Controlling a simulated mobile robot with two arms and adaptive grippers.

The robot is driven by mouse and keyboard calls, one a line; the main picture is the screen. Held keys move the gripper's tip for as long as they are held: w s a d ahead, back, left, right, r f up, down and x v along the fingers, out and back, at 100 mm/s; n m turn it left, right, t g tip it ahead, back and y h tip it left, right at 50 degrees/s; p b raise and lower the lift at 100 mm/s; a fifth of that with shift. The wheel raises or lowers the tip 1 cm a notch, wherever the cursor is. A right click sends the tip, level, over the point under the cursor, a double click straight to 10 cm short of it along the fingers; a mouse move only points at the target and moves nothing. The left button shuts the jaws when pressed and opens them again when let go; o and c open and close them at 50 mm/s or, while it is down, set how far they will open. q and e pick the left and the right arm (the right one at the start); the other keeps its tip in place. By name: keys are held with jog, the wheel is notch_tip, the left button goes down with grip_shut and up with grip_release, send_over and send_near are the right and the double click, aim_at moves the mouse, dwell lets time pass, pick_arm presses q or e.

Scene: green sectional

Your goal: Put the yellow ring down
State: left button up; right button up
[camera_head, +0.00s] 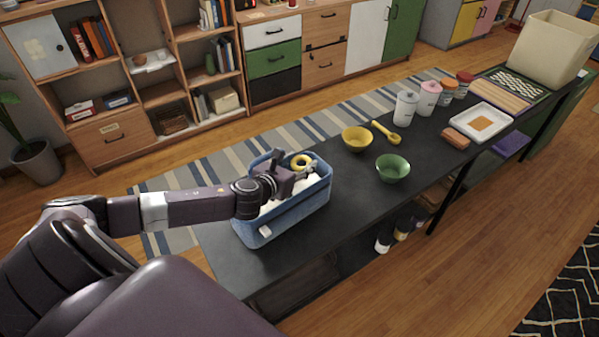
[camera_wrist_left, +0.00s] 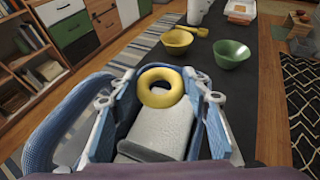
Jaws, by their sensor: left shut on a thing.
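The yellow ring (camera_head: 305,158) shows at the tip of my left gripper (camera_head: 291,167), over the right end of a blue basket (camera_head: 300,209). My left gripper is shut on the ring. In the left wrist view the ring (camera_wrist_left: 144,91) is in the middle, with its hole facing the camera, and pale parts stand on both sides. A whitish textured thing (camera_wrist_left: 165,127) lies under the ring. How far the ring is above the basket's contents cannot be told. My right gripper is not in view.
The basket stands on a long black table (camera_head: 345,205). Beyond it are a yellow bowl (camera_head: 357,139), a yellow scoop (camera_head: 386,133), a green bowl (camera_head: 393,169), several jars and a white tray (camera_head: 481,123). Bare tabletop lies right of the basket. Shelves (camera_head: 160,95) stand behind.

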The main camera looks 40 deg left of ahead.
aim_at(300, 181)
pick_arm(q)
jog(key=shift+f, duration=1.9)
